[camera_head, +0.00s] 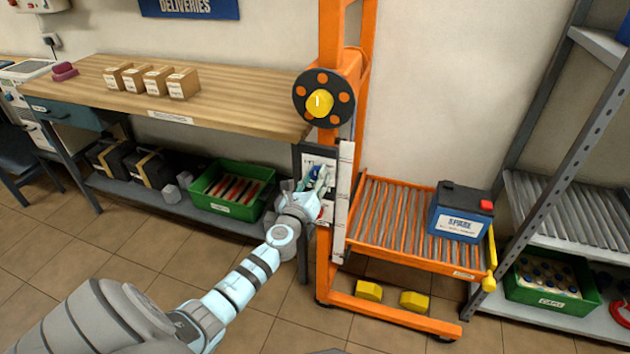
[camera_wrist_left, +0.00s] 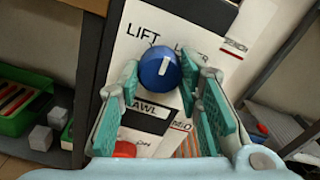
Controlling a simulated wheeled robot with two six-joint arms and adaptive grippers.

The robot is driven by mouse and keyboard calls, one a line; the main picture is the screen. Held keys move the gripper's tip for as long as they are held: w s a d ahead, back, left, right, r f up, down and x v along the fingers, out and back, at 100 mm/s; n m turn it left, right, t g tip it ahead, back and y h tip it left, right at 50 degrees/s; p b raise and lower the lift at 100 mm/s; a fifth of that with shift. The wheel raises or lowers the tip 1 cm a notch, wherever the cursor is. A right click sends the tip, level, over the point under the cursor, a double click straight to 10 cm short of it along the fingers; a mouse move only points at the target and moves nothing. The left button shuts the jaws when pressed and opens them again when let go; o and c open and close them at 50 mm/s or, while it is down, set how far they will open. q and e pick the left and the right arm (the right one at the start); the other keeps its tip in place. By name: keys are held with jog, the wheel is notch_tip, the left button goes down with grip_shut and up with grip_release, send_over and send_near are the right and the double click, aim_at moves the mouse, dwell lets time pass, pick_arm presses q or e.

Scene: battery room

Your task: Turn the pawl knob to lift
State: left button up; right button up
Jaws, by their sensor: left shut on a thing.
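The blue round pawl knob (camera_wrist_left: 160,68) sits on a white panel (camera_wrist_left: 122,48) in the left wrist view, with a white pointer line on its face. "LIFT" is printed to its upper left and "LOWER", partly hidden, to its upper right. The line points nearly straight up in the picture, between the two words. My left gripper (camera_wrist_left: 160,82) is shut on the knob, one finger on each side. In the head view my left gripper (camera_head: 318,182) is at the panel on the orange lift's post (camera_head: 325,245), hiding most of the knob. My right gripper is not in view.
A red button (camera_wrist_left: 124,149) is below the knob. The lift has a black wheel with a yellow hub (camera_head: 319,103) above and a roller platform (camera_head: 385,215) carrying a blue spare battery (camera_head: 458,222). A wooden bench (camera_head: 225,105) stands left, a shelf rack (camera_head: 560,245) right.

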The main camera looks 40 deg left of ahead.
pick_arm(q)
jog(key=n+b, duration=0.1)
jog(key=n, duration=0.3)
jog(key=shift+n, duration=0.3)
jog(key=shift+n+b, duration=0.6)
jog(key=shift+n, duration=1.3)
jog(key=o, duration=1.1)
jog(key=shift+o, duration=0.2)
